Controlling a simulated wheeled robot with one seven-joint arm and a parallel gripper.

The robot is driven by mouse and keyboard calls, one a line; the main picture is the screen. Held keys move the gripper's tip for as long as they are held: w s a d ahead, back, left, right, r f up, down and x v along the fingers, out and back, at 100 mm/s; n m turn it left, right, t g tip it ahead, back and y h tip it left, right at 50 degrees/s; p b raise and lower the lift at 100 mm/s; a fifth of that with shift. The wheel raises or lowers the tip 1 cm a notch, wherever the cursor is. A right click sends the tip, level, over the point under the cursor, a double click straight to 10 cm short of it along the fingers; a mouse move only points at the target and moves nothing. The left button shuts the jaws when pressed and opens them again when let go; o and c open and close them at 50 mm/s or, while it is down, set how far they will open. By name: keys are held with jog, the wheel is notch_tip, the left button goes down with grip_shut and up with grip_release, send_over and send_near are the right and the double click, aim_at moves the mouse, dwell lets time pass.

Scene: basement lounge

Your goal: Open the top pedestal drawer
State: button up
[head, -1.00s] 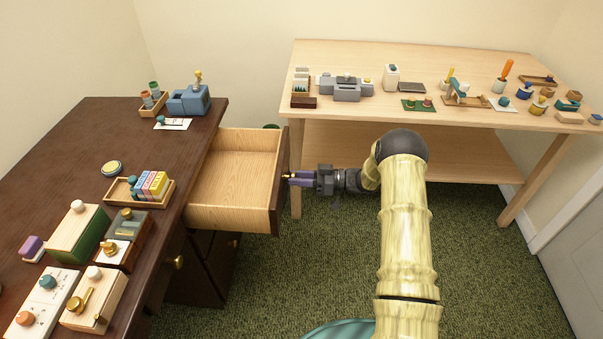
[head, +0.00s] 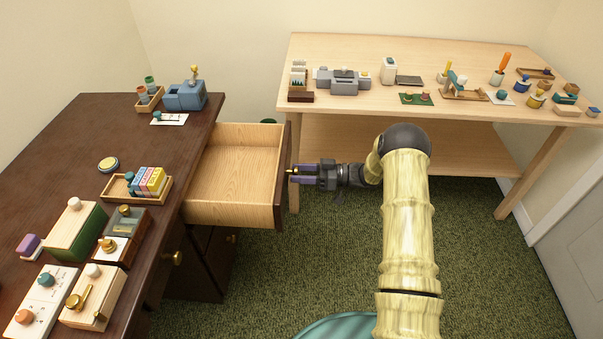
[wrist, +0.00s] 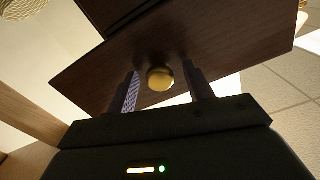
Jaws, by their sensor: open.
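The top pedestal drawer (head: 235,175) stands pulled well out of the dark wooden desk, and its pale wood inside is empty. Its dark front (head: 281,178) faces my gripper (head: 293,175), which is at the front's outer side. In the wrist view the round brass knob (wrist: 160,78) sits between the two fingers of my gripper (wrist: 163,90). The fingers are apart, with a gap showing on both sides of the knob. In the head view the knob is mostly hidden by the fingers.
The desk top (head: 75,140) carries several boxes, a card tray (head: 135,188) and a blue device (head: 186,97). A pale workbench (head: 430,60) with several small items stands behind my arm. Lower drawers (head: 212,262) look shut. Green carpet is clear below my arm.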

jog(key=shift+d, duration=0.15)
jog(key=s+d+p, duration=0.1)
jog(key=s+d, duration=0.1)
jog(key=d, duration=1.5)
jog(key=shift+s, duration=0.3)
